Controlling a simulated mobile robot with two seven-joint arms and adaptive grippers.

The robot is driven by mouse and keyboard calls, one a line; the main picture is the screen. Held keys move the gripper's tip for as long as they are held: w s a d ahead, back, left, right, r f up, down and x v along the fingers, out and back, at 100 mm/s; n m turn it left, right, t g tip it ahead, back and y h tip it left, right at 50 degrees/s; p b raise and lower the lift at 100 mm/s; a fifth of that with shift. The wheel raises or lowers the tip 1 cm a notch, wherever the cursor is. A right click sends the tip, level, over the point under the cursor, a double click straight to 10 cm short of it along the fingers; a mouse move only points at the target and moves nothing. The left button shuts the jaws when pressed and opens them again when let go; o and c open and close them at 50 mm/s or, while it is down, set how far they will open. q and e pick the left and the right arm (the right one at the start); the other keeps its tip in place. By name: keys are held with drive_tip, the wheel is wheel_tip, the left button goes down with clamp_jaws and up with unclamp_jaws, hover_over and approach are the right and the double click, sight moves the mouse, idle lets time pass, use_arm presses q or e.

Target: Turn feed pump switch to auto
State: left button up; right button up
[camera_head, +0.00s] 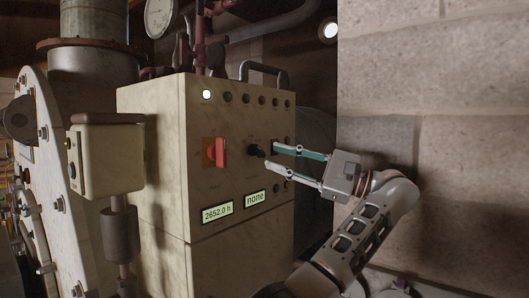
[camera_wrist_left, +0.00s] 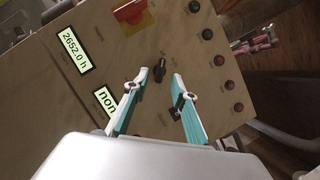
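A pale control cabinet (camera_head: 160,115) carries a black rotary switch (camera_head: 256,150) on its front face, which may be the feed pump switch; its label is too small to read. My left gripper (camera_head: 270,157) is open in front of this face, its fingertips close to the black switch. In the left wrist view the black switch (camera_wrist_left: 160,68) shows in the gap between the two fingertips (camera_wrist_left: 160,75), with space on both sides. A second small black switch (camera_wrist_left: 180,103) is partly hidden by the right-hand finger. My right gripper is in neither view.
A red switch on a yellow plate (camera_head: 217,152) sits left of the black switch. Displays reading "2652.0 h" (camera_head: 217,212) and "none" (camera_head: 255,198) are below. A row of lamps (camera_head: 245,98) runs along the top. A block wall (camera_head: 440,100) stands to the right.

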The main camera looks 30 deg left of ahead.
sight(263, 152)
use_arm(q)
drive_tip(key=shift+p+x, duration=0.35)
drive_tip(key=shift+x, duration=1.9)
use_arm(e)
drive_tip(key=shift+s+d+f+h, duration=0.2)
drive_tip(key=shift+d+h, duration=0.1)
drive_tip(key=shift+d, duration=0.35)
use_arm(q)
drive_tip(key=shift+d, duration=0.1)
clamp_jaws()
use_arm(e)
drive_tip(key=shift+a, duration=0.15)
